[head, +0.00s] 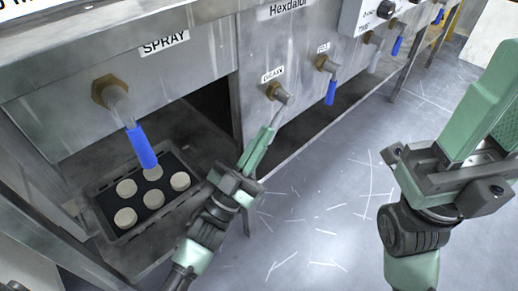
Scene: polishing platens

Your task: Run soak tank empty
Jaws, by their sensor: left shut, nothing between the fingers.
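The drain valve (279,93), under a label that seems to read DRAIN, sits on the front of a steel tank (300,45). Its brass fitting and a grey stem show; no blue handle shows, and part of it may be hidden by my gripper. My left gripper (272,126) is shut and empty, its fingertips just below the valve stem. I cannot tell if they touch. The fill valve (327,65) has a blue handle hanging down. The tank's inside is out of view. My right gripper (497,105) is large at the right, its fingertips cut off or unclear.
The spray valve (110,92) with a blue handle (140,147) hangs over a dark tray (102,212) holding several pale round discs. More valves (374,38) line the bench to the right. Grey scratched floor (320,200) is clear in front.

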